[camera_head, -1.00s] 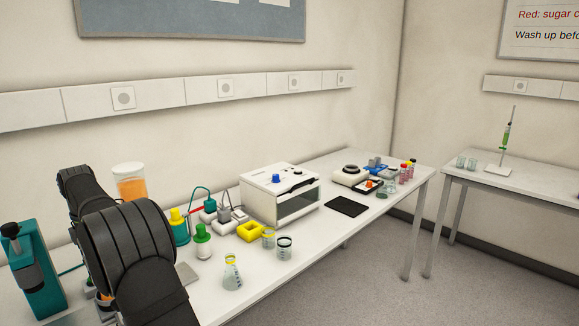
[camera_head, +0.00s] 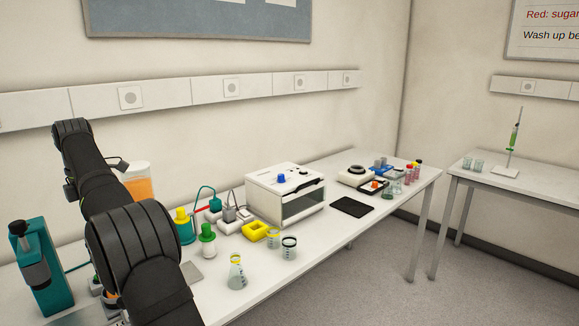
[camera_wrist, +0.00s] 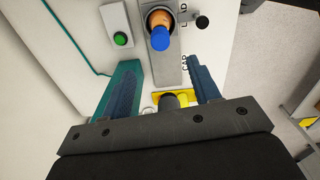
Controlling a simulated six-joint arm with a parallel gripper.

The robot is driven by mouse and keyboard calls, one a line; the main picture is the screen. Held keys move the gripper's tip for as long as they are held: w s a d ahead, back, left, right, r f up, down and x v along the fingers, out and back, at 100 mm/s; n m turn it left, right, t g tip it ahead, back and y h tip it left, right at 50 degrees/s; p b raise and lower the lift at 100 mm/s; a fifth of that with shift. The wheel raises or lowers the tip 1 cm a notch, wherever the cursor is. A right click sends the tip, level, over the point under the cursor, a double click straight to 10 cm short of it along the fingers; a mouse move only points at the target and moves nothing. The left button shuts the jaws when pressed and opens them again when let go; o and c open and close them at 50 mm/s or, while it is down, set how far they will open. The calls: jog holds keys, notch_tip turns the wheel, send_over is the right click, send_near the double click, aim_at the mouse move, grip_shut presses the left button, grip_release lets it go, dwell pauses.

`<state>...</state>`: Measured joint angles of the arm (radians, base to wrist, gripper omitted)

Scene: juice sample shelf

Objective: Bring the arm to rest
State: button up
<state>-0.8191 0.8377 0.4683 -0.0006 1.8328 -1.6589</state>
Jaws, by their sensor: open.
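My arm is black and rises at the left of the head view, above the near end of the white bench (camera_head: 345,240). My gripper does not show in the head view. In the wrist view my gripper (camera_wrist: 164,65) is open, with its two dark blue fingers well apart and nothing held between them. Beyond the fingers, a tube with orange contents and a blue cap (camera_wrist: 160,36) stands on a grey plate (camera_wrist: 170,75) with lettering. The fingers appear apart from it.
Near my arm are a teal device (camera_head: 38,270), an orange-filled container (camera_head: 138,185), a flask (camera_head: 237,272) and beakers (camera_head: 289,249). A white boxy machine (camera_head: 286,195) stands mid-bench. A green button box (camera_wrist: 118,30) shows in the wrist view. Floor at right is clear.

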notch_tip(320, 180, down, 11)
jog(key=shift+r, duration=0.1)
notch_tip(320, 180, up, 6)
jog(key=shift+r, duration=0.25)
dwell(0.6)
